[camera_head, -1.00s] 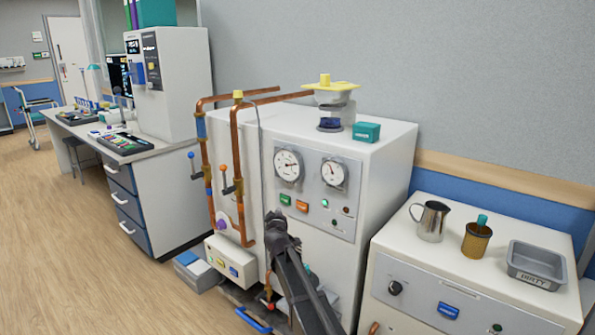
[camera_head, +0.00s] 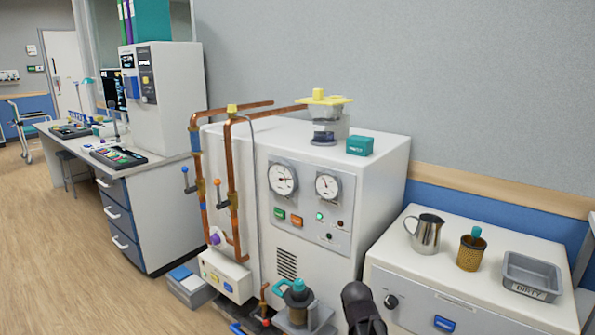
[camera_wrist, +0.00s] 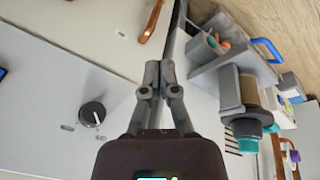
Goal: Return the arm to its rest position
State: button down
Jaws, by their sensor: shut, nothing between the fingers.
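My gripper (camera_wrist: 160,76) is shut and empty, with its two grey fingers together in the wrist view. In the head view a dark part of my arm (camera_head: 361,308) shows at the bottom edge, in front of the gap between the tall white machine (camera_head: 330,262) and the low white cabinet (camera_head: 400,290). The fingertips cannot be made out there. The fingers appear clear of everything in the wrist view.
A teal-capped brown vessel (camera_head: 297,296) stands in a grey holder left of my arm; it also shows in the wrist view (camera_wrist: 249,92). A metal jug (camera_head: 427,236), a brown cup (camera_head: 472,250) and a grey tray (camera_head: 531,276) stand on the cabinet. Copper pipes (camera_head: 233,180) run up the machine's left.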

jog(key=s+g+y, duration=0.2)
jog(key=s+g, duration=0.1)
jog(key=s, duration=0.5)
notch_tip(320, 180, up, 32)
jog(key=p, duration=3.2)
jog(key=shift+a+f, duration=0.15)
jog(key=shift+a, duration=0.05)
